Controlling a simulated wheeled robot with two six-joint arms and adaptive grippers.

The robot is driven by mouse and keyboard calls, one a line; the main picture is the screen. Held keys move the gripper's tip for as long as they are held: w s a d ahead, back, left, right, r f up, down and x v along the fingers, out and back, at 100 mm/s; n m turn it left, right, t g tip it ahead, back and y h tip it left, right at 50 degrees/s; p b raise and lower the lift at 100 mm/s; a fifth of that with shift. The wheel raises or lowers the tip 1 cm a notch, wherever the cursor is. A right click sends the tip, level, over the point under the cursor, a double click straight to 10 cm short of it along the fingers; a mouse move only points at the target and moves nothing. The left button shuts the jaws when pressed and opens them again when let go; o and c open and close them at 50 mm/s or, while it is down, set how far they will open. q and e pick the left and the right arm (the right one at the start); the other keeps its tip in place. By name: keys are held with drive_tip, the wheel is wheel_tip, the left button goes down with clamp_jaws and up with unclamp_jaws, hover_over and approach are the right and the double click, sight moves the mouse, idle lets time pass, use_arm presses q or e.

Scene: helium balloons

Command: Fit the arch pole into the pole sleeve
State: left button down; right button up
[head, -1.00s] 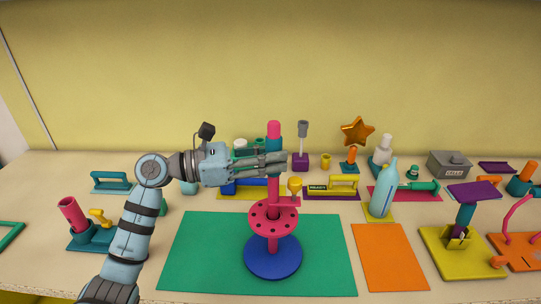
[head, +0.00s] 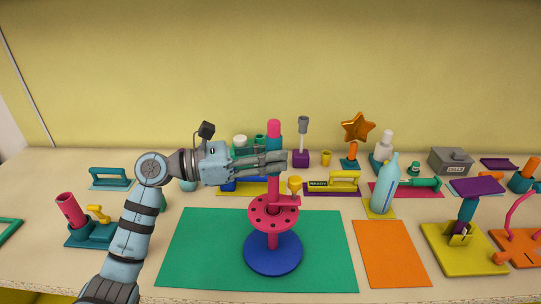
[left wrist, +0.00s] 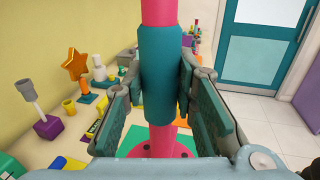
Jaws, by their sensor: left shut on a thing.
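The arch pole (head: 274,128) is pink with a teal grip and stands upright. My left gripper (head: 275,160) is shut on its teal grip, which shows between the fingers in the left wrist view (left wrist: 161,80). Below is a stand with a round blue base (head: 273,256), a pink column and a pink disc with holes (head: 273,212), which seems to carry the pole sleeve. The pole is in line above the disc; the disc also shows in the left wrist view (left wrist: 150,152). Whether the pole's lower end is inside the sleeve I cannot tell. My right gripper is not in view.
The stand is on a green mat (head: 200,255). A bare orange mat (head: 391,255) lies to its right. A blue bottle (head: 385,190), a gold star (head: 357,127) and a grey box (head: 450,160) stand right and behind. A teal holder with a pink tube (head: 70,210) is at left.

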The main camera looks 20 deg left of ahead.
use_arm(q)
drive_tip(key=shift+f+b, duration=1.25)
drive_tip(key=shift+f, duration=0.15)
drive_tip(key=c, duration=1.2)
unclamp_jaws()
drive_tip(key=b+v, duration=0.5)
drive_tip(key=v, duration=0.3)
